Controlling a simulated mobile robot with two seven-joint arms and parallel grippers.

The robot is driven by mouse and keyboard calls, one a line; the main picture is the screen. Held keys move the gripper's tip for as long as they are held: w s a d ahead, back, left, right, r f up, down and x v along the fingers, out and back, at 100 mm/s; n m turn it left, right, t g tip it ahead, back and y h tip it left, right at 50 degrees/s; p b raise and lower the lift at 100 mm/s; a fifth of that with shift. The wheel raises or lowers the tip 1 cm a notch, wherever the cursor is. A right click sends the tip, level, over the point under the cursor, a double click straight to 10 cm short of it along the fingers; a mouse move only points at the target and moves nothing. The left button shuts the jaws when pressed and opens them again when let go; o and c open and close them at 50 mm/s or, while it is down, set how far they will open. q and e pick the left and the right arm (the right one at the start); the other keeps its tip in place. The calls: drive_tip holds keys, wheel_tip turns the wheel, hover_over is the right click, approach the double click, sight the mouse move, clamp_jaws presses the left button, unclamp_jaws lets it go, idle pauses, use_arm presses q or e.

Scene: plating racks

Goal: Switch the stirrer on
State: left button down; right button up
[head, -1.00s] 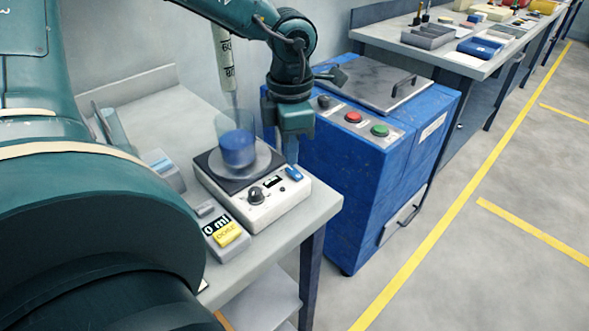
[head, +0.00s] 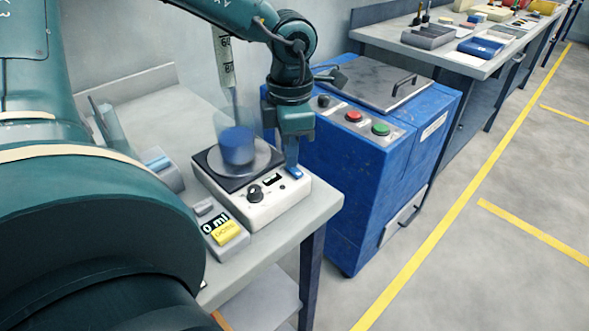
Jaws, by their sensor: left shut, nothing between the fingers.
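The stirrer (head: 262,204) is a white box with a dark top plate, a black knob (head: 254,193), a small dark display and a blue rocker switch (head: 294,172) at its right front corner. A glass beaker with blue liquid (head: 238,148) stands on its round plate. My left gripper (head: 291,168) points down with its fingers shut and empty. Its tips are at the blue switch and partly cover it; I cannot tell for sure whether they press it. My right gripper is not in view.
A grey device with a "0 ml" display and yellow button (head: 228,234) sits left of the stirrer. A blue cabinet (head: 345,190) with red and green buttons stands close on the right. A burette (head: 224,62) hangs above the beaker.

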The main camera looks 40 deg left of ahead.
use_arm(q)
drive_tip(key=shift+f+b, duration=0.5)
drive_tip(key=shift+b, duration=0.05)
drive_tip(key=shift+r, duration=0.15)
drive_tip(key=shift+r+p, duration=1.95)
drive_tip(key=shift+r, duration=1.45)
